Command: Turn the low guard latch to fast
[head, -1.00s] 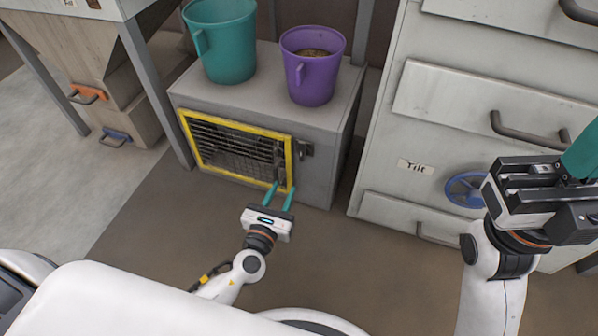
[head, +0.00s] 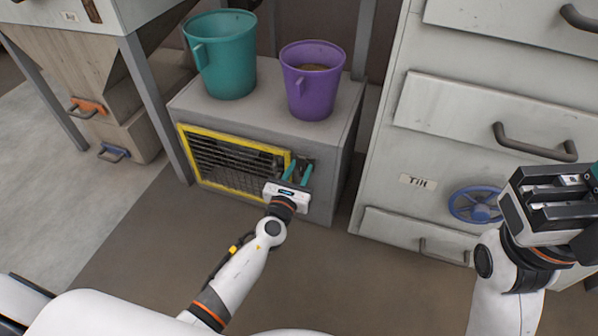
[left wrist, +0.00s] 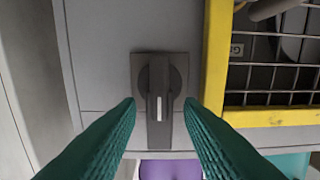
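The low guard latch (left wrist: 160,88) is a dark grey knob on a square plate, with a white mark on its handle. In the left wrist view the handle stands along the picture's vertical. In the head view the latch is largely hidden behind my left gripper (head: 298,171), at the right of the yellow-framed guard (head: 237,139). My left gripper is open, its teal fingers one on each side of the handle, with gaps between; I cannot tell how deep they reach. My right gripper (head: 590,172) is at the right edge, its fingers mostly cut off.
A teal bucket (head: 224,62) and a purple bucket (head: 310,92) with contents stand on the grey cabinet (head: 262,102). A drawer unit (head: 430,145) with a blue handwheel (head: 474,204) is on the right. The floor (head: 330,255) in front is clear.

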